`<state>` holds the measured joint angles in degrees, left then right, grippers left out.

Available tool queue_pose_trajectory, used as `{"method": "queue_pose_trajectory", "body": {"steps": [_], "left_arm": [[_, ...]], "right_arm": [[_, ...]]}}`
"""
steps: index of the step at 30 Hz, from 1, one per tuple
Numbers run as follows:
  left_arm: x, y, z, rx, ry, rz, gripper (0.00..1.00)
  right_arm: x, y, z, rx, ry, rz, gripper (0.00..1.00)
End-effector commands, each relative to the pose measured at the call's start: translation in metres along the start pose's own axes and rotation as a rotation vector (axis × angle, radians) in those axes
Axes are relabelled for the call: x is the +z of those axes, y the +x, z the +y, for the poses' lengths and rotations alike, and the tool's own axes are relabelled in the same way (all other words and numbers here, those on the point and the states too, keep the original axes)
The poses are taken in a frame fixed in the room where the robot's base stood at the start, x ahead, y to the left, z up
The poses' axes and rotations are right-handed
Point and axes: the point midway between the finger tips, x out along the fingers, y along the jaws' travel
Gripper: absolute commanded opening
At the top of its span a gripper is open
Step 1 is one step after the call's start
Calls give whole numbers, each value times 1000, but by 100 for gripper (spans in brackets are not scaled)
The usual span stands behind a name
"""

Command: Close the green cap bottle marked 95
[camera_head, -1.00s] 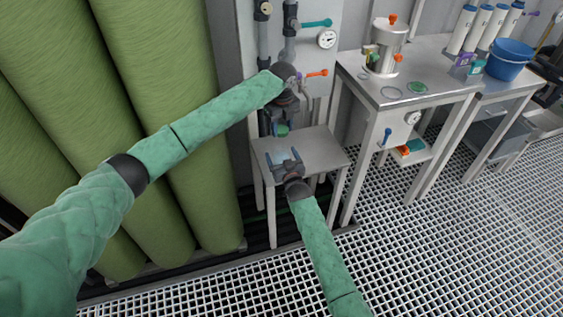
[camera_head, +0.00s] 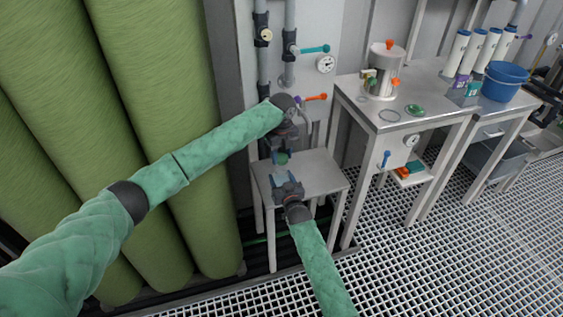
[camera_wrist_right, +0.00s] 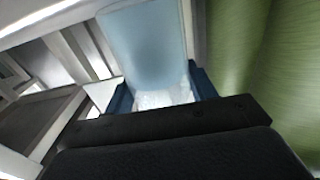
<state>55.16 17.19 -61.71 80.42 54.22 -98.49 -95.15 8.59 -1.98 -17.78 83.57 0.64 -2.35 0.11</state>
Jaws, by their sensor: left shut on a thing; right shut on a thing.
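The green cap (camera_head: 283,158) shows between the fingers of my left gripper (camera_head: 283,157), which is shut on it just above the small table. My right gripper (camera_head: 287,181) is just in front of and below it, shut on the bottle. In the right wrist view the bottle (camera_wrist_right: 146,45) is a pale blue, translucent cylinder between the blue fingers. In the head view my grippers mostly hide the bottle. I cannot read a 95 mark, and I cannot tell whether the cap touches the bottle.
The small metal table (camera_head: 323,172) is bare at its right. Pipes with an orange-handled valve (camera_head: 315,98) stand close behind my left gripper. A larger workbench (camera_head: 440,100) is to the right, with a steel vessel (camera_head: 382,75) and a blue bucket (camera_head: 504,82). Green cylinders (camera_head: 135,130) stand left.

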Motion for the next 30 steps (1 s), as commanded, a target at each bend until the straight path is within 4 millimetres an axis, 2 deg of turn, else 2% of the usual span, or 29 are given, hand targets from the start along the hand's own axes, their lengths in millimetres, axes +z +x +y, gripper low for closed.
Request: {"method": "queue_pose_trajectory", "body": {"steps": [7,23,30], "left_arm": [[0,26,0,-1,0,1,23],[0,27,0,-1,0,0,23],[0,38,0,0,-1,0,23]], "right_arm": [[0,0,0,0,0,0,15],[0,0,0,0,0,0,15],[0,0,0,0,0,0,15]]}}
